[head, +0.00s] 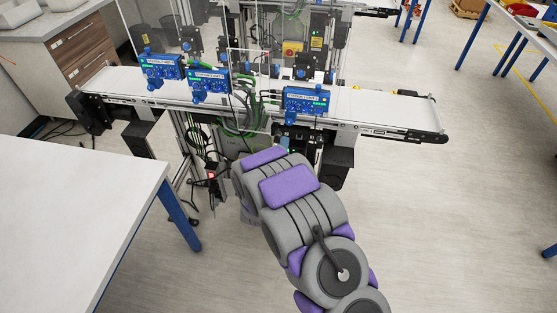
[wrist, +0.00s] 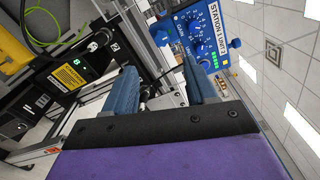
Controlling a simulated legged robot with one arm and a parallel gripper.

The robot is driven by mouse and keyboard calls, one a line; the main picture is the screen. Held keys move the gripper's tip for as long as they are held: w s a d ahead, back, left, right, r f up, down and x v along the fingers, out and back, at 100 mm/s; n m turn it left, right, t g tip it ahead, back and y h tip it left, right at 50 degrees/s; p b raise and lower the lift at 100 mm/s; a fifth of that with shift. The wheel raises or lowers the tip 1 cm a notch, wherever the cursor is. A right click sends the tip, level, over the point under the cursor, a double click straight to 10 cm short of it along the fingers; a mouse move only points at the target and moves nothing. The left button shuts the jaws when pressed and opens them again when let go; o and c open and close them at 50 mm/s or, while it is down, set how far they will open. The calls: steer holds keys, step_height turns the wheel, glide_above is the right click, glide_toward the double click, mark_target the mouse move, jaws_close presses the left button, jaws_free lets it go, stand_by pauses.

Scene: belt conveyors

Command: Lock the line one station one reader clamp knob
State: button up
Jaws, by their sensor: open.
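A blue station box (head: 306,100) sits on the near side of the conveyor, right of the middle in the head view. The box lies beyond the fingertips. In the head view my arm hides the gripper.
Two more blue station boxes (head: 161,68) (head: 209,81) sit along the white conveyor (head: 385,106) to the left. A white table (head: 70,210) stands at the left front. Cables and a frame are below the belt.

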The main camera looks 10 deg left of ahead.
steer(key=s, duration=0.5)
steer(key=shift+s, duration=0.1)
stand_by(0.4)
steer(key=s+d+r+n+g+y, duration=0.3)
steer(key=s+d+r+n+g, duration=0.6)
steer(key=s+n+g, duration=0.35)
steer(key=s+d+r+n+g, duration=0.2)
steer(key=s+d, duration=0.3)
steer(key=s, duration=0.5)
steer(key=s+d+r+n+g+h+b, duration=0.1)
steer(key=s+d+r+n+g, duration=0.1)
steer(key=s, duration=0.8)
steer(key=s+d+r+n+g+h, duration=0.1)
steer(key=s+d+r+n+g, duration=0.2)
steer(key=s, duration=0.7)
steer(key=d+n, duration=0.2)
steer(key=d, duration=0.2)
steer(key=shift+s+d, duration=0.35)
